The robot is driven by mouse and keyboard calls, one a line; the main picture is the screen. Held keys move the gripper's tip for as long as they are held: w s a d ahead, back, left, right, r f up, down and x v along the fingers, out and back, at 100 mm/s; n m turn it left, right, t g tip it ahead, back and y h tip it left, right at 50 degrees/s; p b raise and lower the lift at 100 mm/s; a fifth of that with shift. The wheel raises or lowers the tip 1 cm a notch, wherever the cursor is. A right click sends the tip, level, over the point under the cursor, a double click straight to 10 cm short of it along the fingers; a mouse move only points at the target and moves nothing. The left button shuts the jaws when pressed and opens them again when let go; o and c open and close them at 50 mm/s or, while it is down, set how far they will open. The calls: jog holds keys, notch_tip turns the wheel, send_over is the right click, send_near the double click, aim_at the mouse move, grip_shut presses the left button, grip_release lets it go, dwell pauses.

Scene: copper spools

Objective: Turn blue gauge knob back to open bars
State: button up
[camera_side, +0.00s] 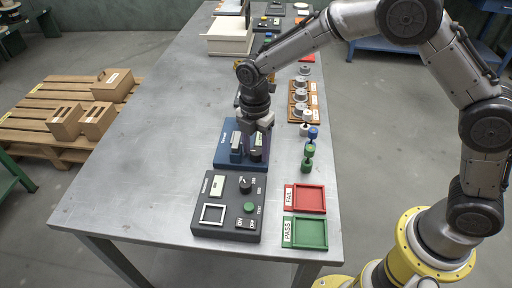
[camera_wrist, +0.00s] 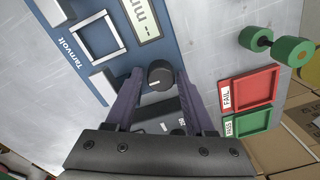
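The blue gauge (camera_side: 226,156) lies on the metal table beyond the dark grey gauge (camera_side: 213,223). In the wrist view, the blue panel (camera_wrist: 135,52), marked Tarnvolt, carries a pale square frame, a display reading mm and a round black knob (camera_wrist: 160,76) with a white pointer line. My gripper (camera_side: 250,152) is over the blue gauge, pointing down. In the wrist view its two fingers (camera_wrist: 158,80) stand apart on either side of the black knob, with small gaps showing. The side view hides most of the knob behind the fingers.
A red FAIL tray (camera_side: 323,198) and a green PASS tray (camera_side: 325,233) lie at the near right. A white box (camera_side: 230,38) stands farther back.

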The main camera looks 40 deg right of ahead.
aim_at(255, 150)
jog(key=shift+r, duration=0.1)
notch_tip(255, 150, up, 14)
dwell(0.5)
jog(key=shift+w, duration=0.15)
